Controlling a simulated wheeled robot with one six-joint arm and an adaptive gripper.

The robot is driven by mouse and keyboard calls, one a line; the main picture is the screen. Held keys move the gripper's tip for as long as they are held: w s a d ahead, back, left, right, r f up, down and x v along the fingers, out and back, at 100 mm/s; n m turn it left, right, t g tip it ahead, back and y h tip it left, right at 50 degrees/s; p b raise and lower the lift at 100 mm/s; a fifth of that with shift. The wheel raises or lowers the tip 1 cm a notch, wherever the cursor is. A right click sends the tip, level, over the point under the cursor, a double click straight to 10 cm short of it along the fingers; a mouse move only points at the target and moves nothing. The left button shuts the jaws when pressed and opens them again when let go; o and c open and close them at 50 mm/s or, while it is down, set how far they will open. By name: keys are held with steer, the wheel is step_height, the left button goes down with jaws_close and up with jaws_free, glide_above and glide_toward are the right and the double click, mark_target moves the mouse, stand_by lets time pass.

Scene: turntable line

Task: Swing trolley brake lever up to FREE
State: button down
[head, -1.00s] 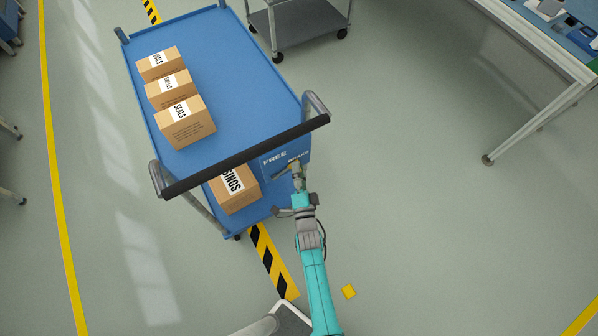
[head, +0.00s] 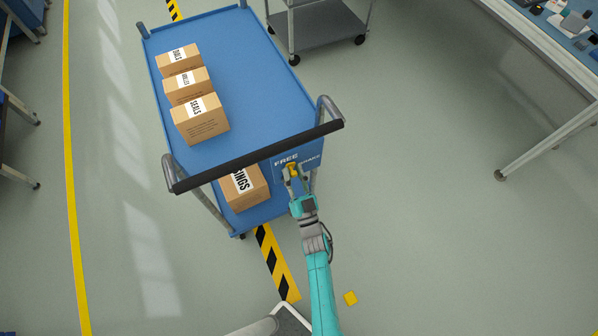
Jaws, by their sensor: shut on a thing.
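The blue trolley (head: 255,75) stands with its black push handle (head: 255,158) towards me. Below the handle's right half is a blue panel with a white FREE mark (head: 286,159) at left and a second, partly unreadable word at right. The yellow brake lever (head: 292,168) shows just under the FREE mark. My gripper (head: 294,174) is shut on the lever, and its fingers hide part of it. I cannot tell the lever's exact angle.
Three cartons (head: 200,120) stand on the top deck and another carton (head: 244,188) on the lower deck. A grey cart (head: 325,40) is behind, and a workbench (head: 545,60) is at upper right. The floor right of the trolley is mostly clear.

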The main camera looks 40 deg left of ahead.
steer(key=shift+s+a+n+g+y, duration=0.15)
steer(key=shift+s+n+g, duration=0.25)
steer(key=shift+n, duration=0.4)
steer(key=shift+s+a+n+g+y, duration=0.1)
steer(key=shift+s+n+g+y, duration=0.25)
steer(key=shift+n, duration=0.45)
steer(key=shift+s+a+n+g+y, duration=0.1)
steer(key=shift+s+n+g, duration=0.15)
steer(key=shift+n+g, duration=0.4)
steer(key=shift+n, duration=0.25)
steer(key=c, duration=1)
jaws_free()
steer(key=shift+r, duration=0.1)
steer(key=v, duration=1.2)
steer(key=shift+s+a, duration=0.1)
